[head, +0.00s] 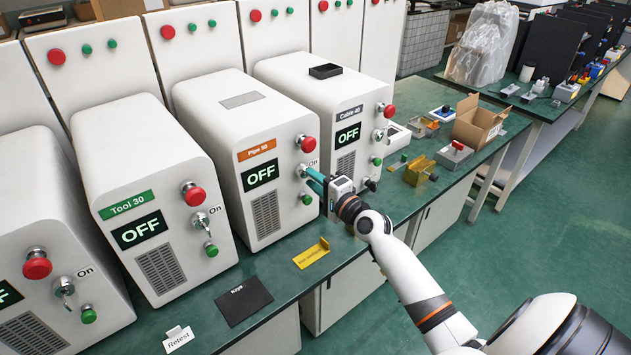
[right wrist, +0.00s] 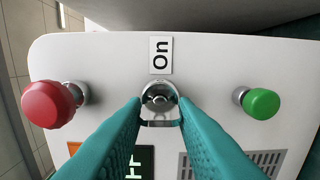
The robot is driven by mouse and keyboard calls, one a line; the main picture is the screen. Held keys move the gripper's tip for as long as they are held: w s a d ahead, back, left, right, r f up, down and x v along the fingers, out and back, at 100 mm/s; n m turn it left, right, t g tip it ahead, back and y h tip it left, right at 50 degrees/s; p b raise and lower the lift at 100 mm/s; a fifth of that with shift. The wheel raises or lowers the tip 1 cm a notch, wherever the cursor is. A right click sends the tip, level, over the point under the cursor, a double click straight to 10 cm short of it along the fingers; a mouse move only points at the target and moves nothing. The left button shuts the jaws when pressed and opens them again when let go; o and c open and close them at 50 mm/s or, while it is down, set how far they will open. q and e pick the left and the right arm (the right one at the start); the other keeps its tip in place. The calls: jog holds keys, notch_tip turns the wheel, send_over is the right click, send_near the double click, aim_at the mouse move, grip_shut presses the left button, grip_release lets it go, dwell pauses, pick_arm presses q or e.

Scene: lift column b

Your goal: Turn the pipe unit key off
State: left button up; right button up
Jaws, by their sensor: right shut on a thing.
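The pipe unit (head: 215,130) is a white box with an orange Pipe label (head: 257,151). Its display (head: 261,175) reads OFF. My right gripper (head: 313,180) is at its front panel, at the key between the red and green buttons. In the right wrist view the silver key (right wrist: 160,96) sits in its lock below the "On" label (right wrist: 160,55). The teal fingertips of the right gripper (right wrist: 160,112) are shut on the key, one on each side. The lock is mostly hidden in the head view. My left gripper is not in view.
The red button (right wrist: 48,103) and green button (right wrist: 262,102) flank the key closely. The tool unit (head: 125,150) and cable unit (head: 320,95) stand on either side. A black keys mat (head: 243,299) and a yellow sign (head: 311,253) lie on the bench in front.

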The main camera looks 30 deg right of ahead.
jog(key=o, duration=1)
jog(key=shift+s+d+b, duration=0.15)
jog(key=shift+s+b, duration=0.2)
jog(key=shift+s, duration=1.65)
jog(key=shift+s+d+b, duration=0.2)
jog(key=shift+s+b, duration=0.2)
jog(key=shift+s, duration=1.6)
jog(key=shift+s+d+b, duration=0.15)
jog(key=shift+s+b, duration=0.2)
jog(key=shift+s, duration=1.65)
